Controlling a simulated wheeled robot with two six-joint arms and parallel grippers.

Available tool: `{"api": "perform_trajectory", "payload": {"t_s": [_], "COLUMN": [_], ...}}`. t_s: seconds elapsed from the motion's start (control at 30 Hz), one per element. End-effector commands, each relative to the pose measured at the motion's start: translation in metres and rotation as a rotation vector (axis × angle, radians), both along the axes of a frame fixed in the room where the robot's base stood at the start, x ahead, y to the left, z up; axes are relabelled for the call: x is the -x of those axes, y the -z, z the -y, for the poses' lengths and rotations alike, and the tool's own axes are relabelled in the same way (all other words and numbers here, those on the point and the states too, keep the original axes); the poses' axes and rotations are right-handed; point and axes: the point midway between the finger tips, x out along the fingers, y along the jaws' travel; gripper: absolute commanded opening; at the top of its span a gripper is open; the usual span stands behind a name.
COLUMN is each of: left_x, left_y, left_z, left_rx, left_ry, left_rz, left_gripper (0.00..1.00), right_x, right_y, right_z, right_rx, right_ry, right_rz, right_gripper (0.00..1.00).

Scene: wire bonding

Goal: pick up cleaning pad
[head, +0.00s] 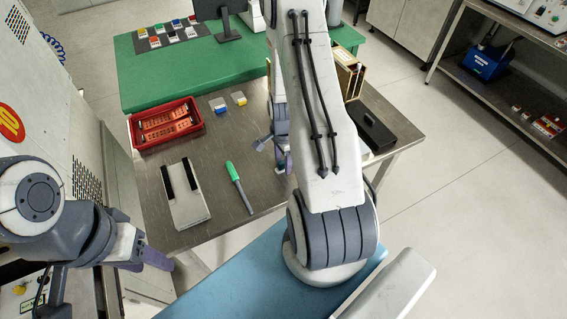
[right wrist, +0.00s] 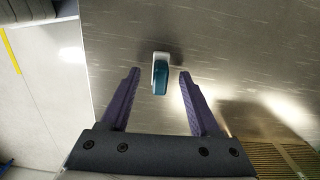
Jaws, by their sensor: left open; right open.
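A small teal-and-white block, which looks like the cleaning pad (right wrist: 160,76), lies on the steel table in the right wrist view. In the head view I cannot make it out; my right arm covers part of the table. My right gripper (right wrist: 157,78) is open, with its purple fingers on either side of the block's near end in the picture. I cannot tell its height above the table. In the head view the right gripper (head: 273,152) shows partly beside the arm. My left gripper (head: 148,260) is open and empty at the lower left, off the table.
On the table (head: 215,148) are a red tray (head: 166,123), two small blue and yellow-topped items (head: 228,103), a grey plate with black strips (head: 186,196) and a green-handled tool (head: 238,185). A black case (head: 371,128) and wooden rack (head: 349,72) stand at right.

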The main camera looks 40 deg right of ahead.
Motion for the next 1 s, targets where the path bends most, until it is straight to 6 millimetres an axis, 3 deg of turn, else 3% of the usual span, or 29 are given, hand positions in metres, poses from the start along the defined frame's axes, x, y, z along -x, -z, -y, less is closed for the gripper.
{"api": "perform_trajectory", "payload": {"t_s": [0.13,0.37,0.4,0.5,0.57,1.0], "left_x": [0.0000,0.0000,0.0000,0.0000,0.0000,0.0001], "left_y": [-0.0030,-0.0025,-0.0025,-0.0025,-0.0025,-0.0011], "left_z": [0.0000,0.0000,0.0000,0.0000,0.0000,0.0000], "left_rx": [0.000,0.000,0.000,0.000,0.000,0.000], "left_ry": [0.000,0.000,0.000,0.000,0.000,0.000], "left_rz": [0.000,0.000,0.000,0.000,0.000,0.000], "left_gripper": [0.50,0.50,0.50,0.50,0.50,0.50], "right_x": [0.0008,0.0000,0.0001,0.0001,0.0002,0.0001], "right_y": [0.0121,0.0139,0.0138,0.0138,0.0137,0.0101], "right_z": [-0.0002,0.0001,0.0001,0.0002,0.0002,0.0003], "right_rx": [-0.001,0.000,0.000,0.000,0.000,0.000], "right_ry": [0.000,0.000,-0.001,-0.001,0.000,0.000], "right_rz": [-0.002,0.001,0.001,0.001,0.001,0.001], "right_gripper": [0.62,0.62,0.59,0.20,0.00,0.00]}}
